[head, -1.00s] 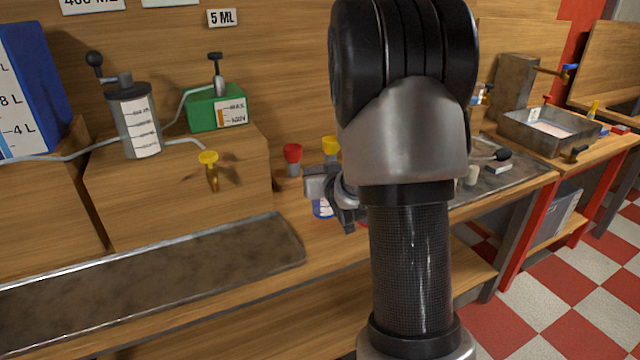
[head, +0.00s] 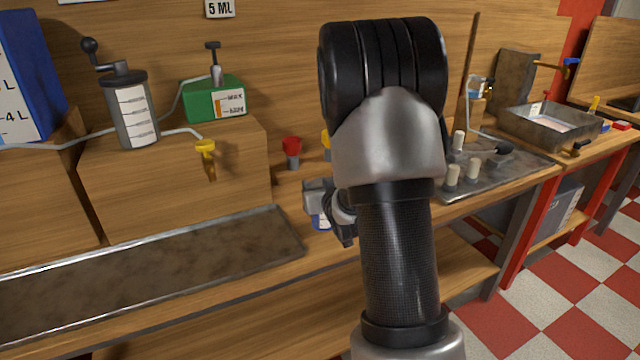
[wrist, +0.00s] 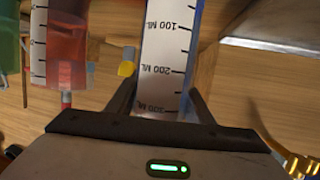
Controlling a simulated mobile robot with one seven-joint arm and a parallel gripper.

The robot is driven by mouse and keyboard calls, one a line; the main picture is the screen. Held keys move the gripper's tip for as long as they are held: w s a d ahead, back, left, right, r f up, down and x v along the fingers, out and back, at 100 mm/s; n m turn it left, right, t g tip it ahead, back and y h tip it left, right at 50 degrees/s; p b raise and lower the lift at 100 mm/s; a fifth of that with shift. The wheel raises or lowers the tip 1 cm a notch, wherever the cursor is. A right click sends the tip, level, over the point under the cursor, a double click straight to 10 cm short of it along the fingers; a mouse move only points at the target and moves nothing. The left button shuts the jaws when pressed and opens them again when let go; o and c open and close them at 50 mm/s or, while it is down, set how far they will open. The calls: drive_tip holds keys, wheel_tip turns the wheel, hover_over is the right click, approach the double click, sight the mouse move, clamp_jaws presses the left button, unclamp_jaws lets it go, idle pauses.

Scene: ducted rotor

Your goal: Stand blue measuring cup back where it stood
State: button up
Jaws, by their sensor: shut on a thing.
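The blue measuring cup (wrist: 168,60) fills the middle of the wrist view, a pale clear body with blue edges and a scale marked 100, 200 and 300 ML. My gripper (wrist: 163,92) is shut on it, one finger on each side. In the head view my gripper (head: 328,218) is low over the bench, right of the wooden block. A small part of the cup (head: 320,222) shows there in white and blue; my arm hides the rest. I cannot tell whether its base touches the bench.
A red-filled container (wrist: 66,50) stands left of the cup, with green beyond. A red-topped item (head: 291,152) stands behind my gripper. The wooden block (head: 175,185) with a yellow tap (head: 205,150) and a long metal tray (head: 150,275) lie left. Another tray (head: 520,170) holds small pieces at right.

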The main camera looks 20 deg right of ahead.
drive_tip(key=shift+f+b, duration=0.6)
drive_tip(key=shift+b, duration=0.05)
drive_tip(key=o, duration=1.4)
drive_tip(key=shift+c, duration=0.2)
drive_tip(key=shift+s, duration=0.1)
